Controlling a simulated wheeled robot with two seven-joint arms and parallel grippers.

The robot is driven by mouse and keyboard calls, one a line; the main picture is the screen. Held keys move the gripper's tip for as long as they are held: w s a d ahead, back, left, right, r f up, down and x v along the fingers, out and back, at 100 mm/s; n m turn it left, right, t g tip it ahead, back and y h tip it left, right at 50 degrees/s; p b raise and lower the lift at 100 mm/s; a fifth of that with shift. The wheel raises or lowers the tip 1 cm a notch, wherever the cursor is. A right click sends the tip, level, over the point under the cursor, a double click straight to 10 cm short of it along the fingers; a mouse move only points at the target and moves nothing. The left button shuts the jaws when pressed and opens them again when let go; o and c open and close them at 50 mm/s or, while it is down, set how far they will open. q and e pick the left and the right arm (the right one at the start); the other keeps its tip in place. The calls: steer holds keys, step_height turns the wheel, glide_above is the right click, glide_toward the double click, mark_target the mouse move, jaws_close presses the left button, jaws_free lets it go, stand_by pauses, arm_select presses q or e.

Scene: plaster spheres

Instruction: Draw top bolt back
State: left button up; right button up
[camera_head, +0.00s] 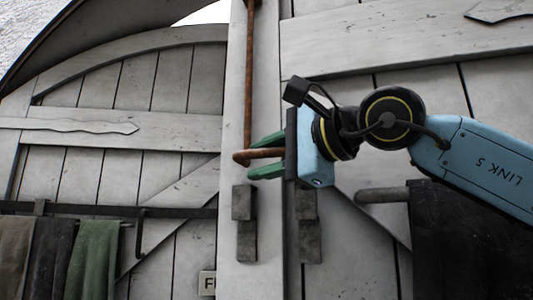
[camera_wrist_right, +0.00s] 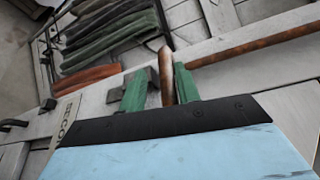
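The top bolt is a long rusty rod (camera_head: 249,80) running vertically down the pale door post, with a bent handle (camera_head: 262,153) at its lower end. My right gripper (camera_head: 267,155) is at this handle, its green fingers one above and one below it. In the right wrist view the handle (camera_wrist_right: 166,72) stands between the two fingertips (camera_wrist_right: 160,85), close to the right finger, with a gap on the left finger's side. The gripper looks open around the handle, not closed on it. The rod also shows in the right wrist view (camera_wrist_right: 255,45). My left gripper is not in view.
Grey plank doors (camera_head: 180,80) fill the scene. Dark blocks (camera_head: 244,222) are fixed below the handle. A rail (camera_head: 180,211) with hanging cloths (camera_head: 92,260) is at lower left. A dark panel (camera_head: 470,245) and a grey bar (camera_head: 383,195) are at lower right.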

steer(key=shift+o, duration=0.2)
steer(key=shift+r, duration=0.15)
steer(key=shift+s+d, duration=0.2)
steer(key=shift+d, duration=0.2)
steer(key=b+v, duration=0.3)
steer(key=v, duration=0.9)
steer(key=shift+s, duration=0.15)
